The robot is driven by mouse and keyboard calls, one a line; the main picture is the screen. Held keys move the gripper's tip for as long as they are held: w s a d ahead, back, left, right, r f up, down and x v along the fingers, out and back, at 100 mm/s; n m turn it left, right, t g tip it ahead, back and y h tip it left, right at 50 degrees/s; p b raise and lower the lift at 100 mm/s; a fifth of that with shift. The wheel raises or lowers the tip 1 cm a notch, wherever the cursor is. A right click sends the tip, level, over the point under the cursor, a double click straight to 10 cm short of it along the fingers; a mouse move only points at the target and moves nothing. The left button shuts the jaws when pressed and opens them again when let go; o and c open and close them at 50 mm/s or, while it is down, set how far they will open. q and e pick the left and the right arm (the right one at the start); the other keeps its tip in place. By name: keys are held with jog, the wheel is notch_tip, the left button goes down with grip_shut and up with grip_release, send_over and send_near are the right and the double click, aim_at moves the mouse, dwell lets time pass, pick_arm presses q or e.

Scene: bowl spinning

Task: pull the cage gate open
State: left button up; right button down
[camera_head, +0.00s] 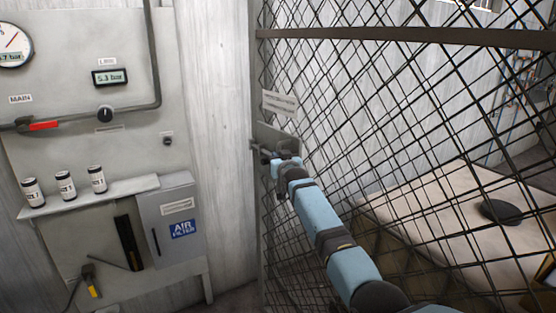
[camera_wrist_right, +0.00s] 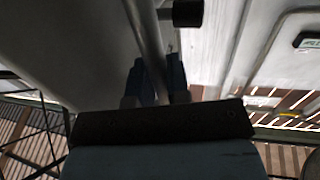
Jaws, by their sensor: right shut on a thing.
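The cage gate (camera_head: 420,36) is a dark wire mesh panel with a flat top bar, filling the right half of the head view. Its left edge stands close beside the pale wall panel, and no clear gap shows there. A grey latch plate (camera_head: 275,137) sits on that edge, below a small label. My right gripper (camera_head: 274,161) is at this plate, its blue arm reaching up from the lower right. In the right wrist view, my gripper's fingers (camera_wrist_right: 158,80) are shut around a grey bar handle (camera_wrist_right: 147,35). The fingertips are partly hidden in the head view. My left gripper is not in view.
Left of the gate is a wall panel with gauges, a red-handled valve (camera_head: 43,126), a shelf (camera_head: 95,194) with three small canisters and an air filter box (camera_head: 172,222). Behind the mesh is a pale platform (camera_head: 430,212) with a black disc (camera_head: 501,211).

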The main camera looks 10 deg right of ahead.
jog(key=shift+f, duration=0.15)
jog(key=c, duration=1.1)
grip_release()
jog(key=shift+d, duration=0.1)
jog(key=shift+s, duration=0.15)
jog(key=s, duration=1.3)
jog(key=shift+s+d, duration=0.3)
jog(key=shift+d, duration=0.1)
